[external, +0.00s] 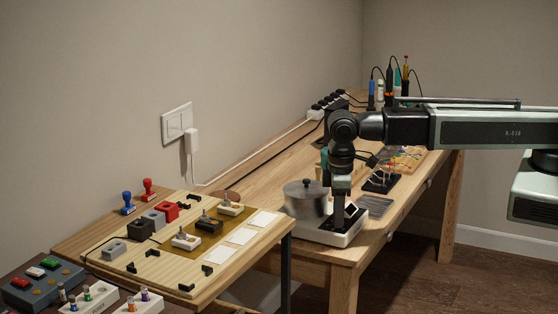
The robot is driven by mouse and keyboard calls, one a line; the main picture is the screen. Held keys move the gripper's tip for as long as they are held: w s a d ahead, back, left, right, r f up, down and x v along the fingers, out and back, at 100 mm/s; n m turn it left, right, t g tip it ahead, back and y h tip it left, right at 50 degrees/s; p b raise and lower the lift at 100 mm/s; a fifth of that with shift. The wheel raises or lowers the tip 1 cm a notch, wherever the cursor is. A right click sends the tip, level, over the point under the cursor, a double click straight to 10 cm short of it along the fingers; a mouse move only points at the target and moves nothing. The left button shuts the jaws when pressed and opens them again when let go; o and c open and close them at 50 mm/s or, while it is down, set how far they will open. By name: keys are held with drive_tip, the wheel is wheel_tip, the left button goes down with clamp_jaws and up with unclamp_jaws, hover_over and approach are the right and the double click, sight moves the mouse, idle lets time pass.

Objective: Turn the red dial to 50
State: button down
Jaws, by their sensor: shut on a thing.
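My gripper (344,216) points straight down over the right part of a white appliance (319,236). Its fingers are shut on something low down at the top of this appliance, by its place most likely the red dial. The fingers and the small size hide the dial, so its colour and its setting cannot be read. A grey metal pot (304,199) with a dark lid knob stands on the appliance, just left of my gripper and close to it.
A dark grey slab (375,206) lies right of the appliance, with a black stand (381,183) behind it. A wooden board (150,272) with blocks and black brackets is at the left. A power strip (327,105) and upright tools (390,85) are at the back.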

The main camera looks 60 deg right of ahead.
drive_tip(key=m, duration=0.5)
drive_tip(key=shift+w+m, duration=0.1)
drive_tip(key=shift+m, duration=0.2)
idle(0.5)
drive_tip(key=c, duration=1.1)
unclamp_jaws()
drive_tip(key=shift+c, duration=0.2)
drive_tip(key=r+p, duration=0.8)
drive_tip(key=shift+a, duration=0.25)
drive_tip(key=shift+f, duration=0.1)
